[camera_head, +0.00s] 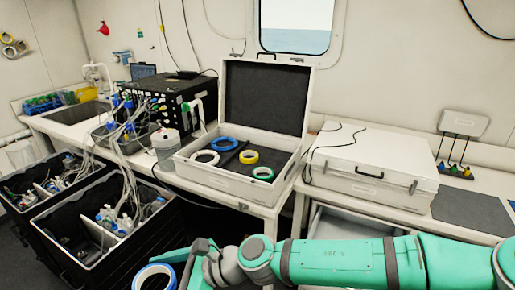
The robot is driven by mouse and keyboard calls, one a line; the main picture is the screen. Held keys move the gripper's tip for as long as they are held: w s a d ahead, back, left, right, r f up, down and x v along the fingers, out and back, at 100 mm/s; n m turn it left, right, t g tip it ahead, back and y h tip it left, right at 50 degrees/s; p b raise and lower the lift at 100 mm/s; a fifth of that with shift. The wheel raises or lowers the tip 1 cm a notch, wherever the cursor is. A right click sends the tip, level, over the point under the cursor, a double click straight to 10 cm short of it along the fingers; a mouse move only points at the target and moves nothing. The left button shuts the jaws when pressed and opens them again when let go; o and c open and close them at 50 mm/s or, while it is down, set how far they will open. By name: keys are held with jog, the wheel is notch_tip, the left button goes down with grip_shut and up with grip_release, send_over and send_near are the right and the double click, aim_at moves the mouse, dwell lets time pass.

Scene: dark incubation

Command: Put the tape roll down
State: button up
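A blue-rimmed tape roll with a white inner ring (155,271) is at the bottom edge, left of my gripper, and its lower part is cut off by the frame. My dark grey gripper (184,266) meets the right side of this roll and appears shut on it, in front of the bench and right of the black crates. The fingertips are partly hidden. An open white case (236,187) with a dark lining stands on the bench behind. Inside it lie a white roll (204,152), a blue roll (224,138), a yellow roll (249,150) and a green-rimmed roll (262,167).
A closed white case (372,165) sits on the bench to the right, with a dark mat (472,208) beyond it. Black crates of cables (112,258) stand at the left. A white canister (165,150) and a black equipment box (172,92) stand left of the open case.

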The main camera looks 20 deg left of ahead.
jog(key=w+d+f+m+t, duration=0.2)
jog(key=w+m+t, duration=0.15)
jog(key=w, duration=0.35)
jog(key=w+d+f+m+t, duration=0.1)
jog(key=w+f+m+t, duration=0.25)
jog(key=w, duration=0.45)
jog(key=w+d+f+m+t+h, duration=0.4)
jog(key=w+d+f+m, duration=0.1)
jog(key=w+d+f, duration=0.3)
jog(key=w+d+f+m+t+h, duration=0.5)
jog(key=w+d, duration=0.3)
jog(key=d, duration=0.3)
jog(key=d+f+m+h, duration=0.4)
jog(key=d+f, duration=0.5)
jog(key=d, duration=0.2)
jog(key=s+f, duration=1.1)
jog(key=s, duration=0.1)
jog(key=shift+s+a+f+t, duration=0.15)
jog(key=shift+a+f+t, duration=0.25)
jog(key=shift+a, duration=0.05)
